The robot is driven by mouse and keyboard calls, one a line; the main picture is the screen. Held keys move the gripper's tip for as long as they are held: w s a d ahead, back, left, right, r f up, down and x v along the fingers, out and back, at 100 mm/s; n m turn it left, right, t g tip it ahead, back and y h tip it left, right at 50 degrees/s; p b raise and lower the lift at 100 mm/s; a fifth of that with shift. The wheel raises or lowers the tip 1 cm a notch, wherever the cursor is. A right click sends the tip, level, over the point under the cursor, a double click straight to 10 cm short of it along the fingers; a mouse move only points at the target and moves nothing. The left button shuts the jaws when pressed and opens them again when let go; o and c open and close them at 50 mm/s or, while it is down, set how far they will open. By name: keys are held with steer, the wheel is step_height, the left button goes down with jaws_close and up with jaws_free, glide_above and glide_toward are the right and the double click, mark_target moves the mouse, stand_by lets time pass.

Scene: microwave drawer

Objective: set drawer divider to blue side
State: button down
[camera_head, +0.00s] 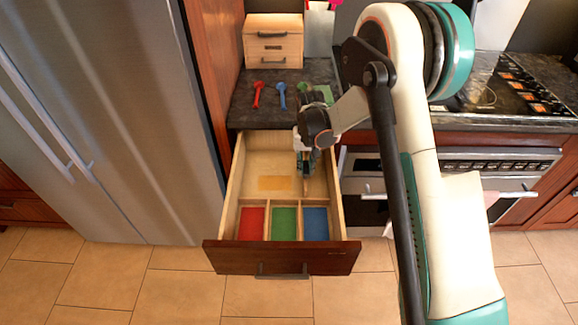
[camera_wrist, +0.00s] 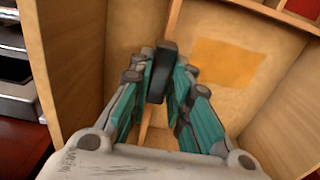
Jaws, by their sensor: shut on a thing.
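The wooden drawer (camera_head: 228,205) is pulled open, and its front part has red (camera_head: 252,223), green (camera_head: 284,223) and blue (camera_head: 316,223) floored compartments from left to right. My gripper (camera_head: 306,168) reaches down into the right part of the rear section, behind the blue compartment side. In the wrist view my gripper (camera_wrist: 160,85) is shut on the dark top of the divider (camera_wrist: 162,72). A narrow wooden strip of the divider (camera_head: 306,186) shows below the fingers.
Red (camera_head: 257,95) and blue (camera_head: 282,96) utensils lie on the dark counter behind the drawer, before a small wooden chest (camera_head: 273,42). A fridge (camera_head: 110,120) stands left, an oven (camera_head: 470,175) right. The left part of the drawer's rear section is clear.

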steer(key=shift+s+d, duration=0.1)
steer(key=shift+d, duration=1.5)
steer(key=c, duration=1.5)
jaws_free()
steer(key=shift+d, duration=0.15)
step_height(320, 180, up, 12)
steer(key=shift+f, duration=0.1)
